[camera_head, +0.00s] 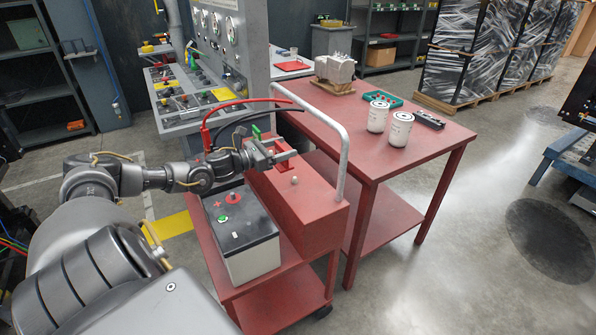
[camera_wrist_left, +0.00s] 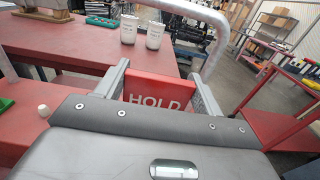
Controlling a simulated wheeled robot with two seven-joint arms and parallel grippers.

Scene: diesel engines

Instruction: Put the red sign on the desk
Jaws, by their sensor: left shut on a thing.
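The red sign (camera_wrist_left: 158,92) with the white word HOLD is between the two fingers of my left gripper (camera_wrist_left: 160,85). In the head view, my left gripper (camera_head: 277,154) is above the red box of the cart, shut on the sign, which shows only as a small red piece (camera_head: 285,156). The red desk (camera_head: 425,140) stands to the right of the cart, beyond its handle; it also shows in the left wrist view (camera_wrist_left: 75,43). My right gripper is not in view.
The grey cart handle (camera_head: 343,150) rises between my left gripper and the desk. Two white canisters (camera_head: 377,116) (camera_head: 400,129), a green tray (camera_head: 383,99), a black part (camera_head: 429,119) and a metal part (camera_head: 335,68) stand on the desk. Its near part is clear. A battery (camera_head: 241,226) sits on the cart.

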